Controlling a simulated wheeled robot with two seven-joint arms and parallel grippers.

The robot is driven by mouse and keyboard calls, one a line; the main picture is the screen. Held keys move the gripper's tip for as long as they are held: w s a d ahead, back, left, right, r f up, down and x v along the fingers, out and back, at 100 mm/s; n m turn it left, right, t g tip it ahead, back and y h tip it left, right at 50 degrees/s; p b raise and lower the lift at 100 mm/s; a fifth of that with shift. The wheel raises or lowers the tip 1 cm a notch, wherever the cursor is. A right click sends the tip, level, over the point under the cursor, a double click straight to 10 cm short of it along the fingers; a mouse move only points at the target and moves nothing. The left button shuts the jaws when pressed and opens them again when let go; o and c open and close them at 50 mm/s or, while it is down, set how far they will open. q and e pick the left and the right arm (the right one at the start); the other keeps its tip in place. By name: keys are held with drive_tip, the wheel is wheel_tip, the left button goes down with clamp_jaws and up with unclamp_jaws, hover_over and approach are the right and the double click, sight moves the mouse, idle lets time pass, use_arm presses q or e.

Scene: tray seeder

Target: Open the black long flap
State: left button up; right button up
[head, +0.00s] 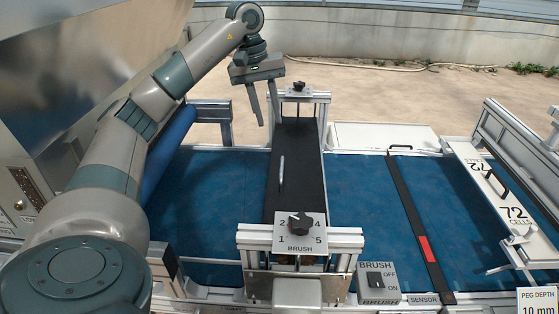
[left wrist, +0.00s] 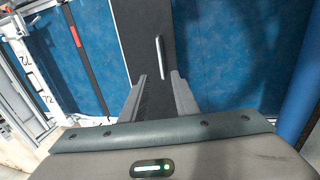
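The black long flap (head: 290,207) lies flat and closed across the blue belt in the head view, between two metal brackets. A thin silver handle (head: 281,173) stands on it. My left gripper (head: 267,121) hangs above the far end of the flap, fingers pointing down and apart, with nothing between them. In the left wrist view the open fingers (left wrist: 159,82) reach over the black flap (left wrist: 140,25), and the silver handle (left wrist: 160,57) shows beyond them, apart from the fingertips. My right gripper is in neither view.
A brush dial (head: 299,224) stands at the flap's near end, and a knob bracket (head: 299,91) at its far end. A brush switch (head: 376,280) and a dark sensor strip (head: 418,225) lie to the right. Blue belt (head: 215,195) is clear on both sides.

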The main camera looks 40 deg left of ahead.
sight(281, 168)
use_arm(q)
drive_tip(key=f+p, duration=0.1)
drive_tip(key=f, duration=0.4)
drive_tip(key=w+d+f+p, duration=0.1)
drive_tip(key=f+p, duration=0.1)
drive_tip(key=f, duration=0.3)
drive_tip(key=w+d+f+p, duration=0.1)
drive_tip(key=f, duration=0.4)
drive_tip(key=shift+d+f, duration=0.1)
drive_tip(key=shift+f, duration=0.1)
clamp_jaws()
